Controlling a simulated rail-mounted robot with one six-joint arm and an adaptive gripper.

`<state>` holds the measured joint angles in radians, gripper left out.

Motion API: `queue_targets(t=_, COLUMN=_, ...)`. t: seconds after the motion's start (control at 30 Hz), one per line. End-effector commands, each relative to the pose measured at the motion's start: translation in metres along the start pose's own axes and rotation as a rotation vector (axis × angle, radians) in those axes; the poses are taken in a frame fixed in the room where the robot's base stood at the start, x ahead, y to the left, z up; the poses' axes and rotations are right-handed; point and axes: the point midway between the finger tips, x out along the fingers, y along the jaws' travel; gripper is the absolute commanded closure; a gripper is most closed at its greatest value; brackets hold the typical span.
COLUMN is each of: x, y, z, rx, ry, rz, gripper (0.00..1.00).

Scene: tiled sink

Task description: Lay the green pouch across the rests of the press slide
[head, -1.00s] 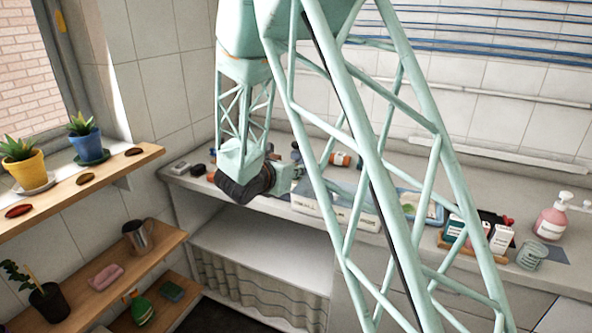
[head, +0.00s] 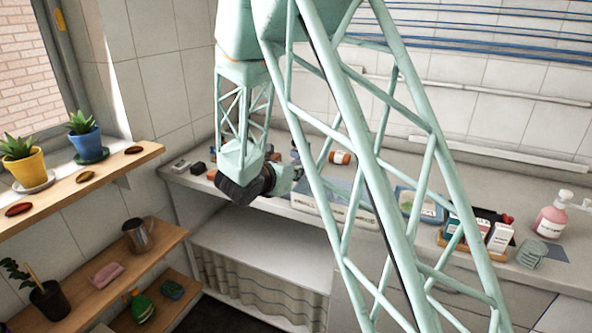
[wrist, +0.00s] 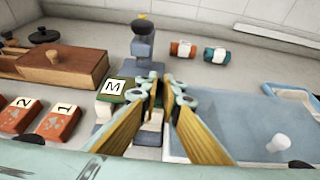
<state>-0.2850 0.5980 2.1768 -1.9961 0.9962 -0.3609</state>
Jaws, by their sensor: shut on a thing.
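The green pouch (wrist: 118,90), with a white label marked M, is in the middle of the wrist view. My gripper (wrist: 160,92) is shut on it, its yellow-padded fingers covering the pouch's right part. The press (wrist: 143,45) is a grey-blue post with a dark knob, standing just behind the pouch. Pale blocks show below the pouch at its left and front. I cannot tell whether the pouch touches the rests or is held slightly above them. In the head view my wrist is over the left counter, and the pouch cannot be made out.
Red packets marked 2 (wrist: 18,114) and 1 (wrist: 59,121) lie left, before a wooden box (wrist: 62,68). A blue tray (wrist: 245,100) is close on the right. An orange roll (wrist: 183,49) and teal roll (wrist: 217,55) lie behind. A pink bottle (head: 551,218) stands far right.

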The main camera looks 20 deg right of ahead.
Motion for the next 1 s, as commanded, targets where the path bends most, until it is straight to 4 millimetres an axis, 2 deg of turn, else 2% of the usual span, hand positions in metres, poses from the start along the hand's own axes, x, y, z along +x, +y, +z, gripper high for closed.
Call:
queue_targets(t=0.23, x=0.0011, y=0.0000, z=-0.0027, rx=0.000, ry=0.000, rz=0.000, gripper=1.00)
queue_targets(t=0.3, x=0.0011, y=0.0000, z=-0.0024, rx=0.000, ry=0.000, rz=0.000, gripper=0.89)
queue_targets(t=0.43, x=0.0011, y=-0.0001, z=-0.0025, rx=0.000, ry=0.000, rz=0.000, gripper=0.78)
queue_targets(t=0.77, x=0.0007, y=-0.0003, z=-0.0027, rx=0.000, ry=0.000, rz=0.000, gripper=0.78)
queue_targets(t=1.0, x=-0.0082, y=0.0002, z=-0.0029, rx=0.000, ry=0.000, rz=0.001, gripper=0.78)
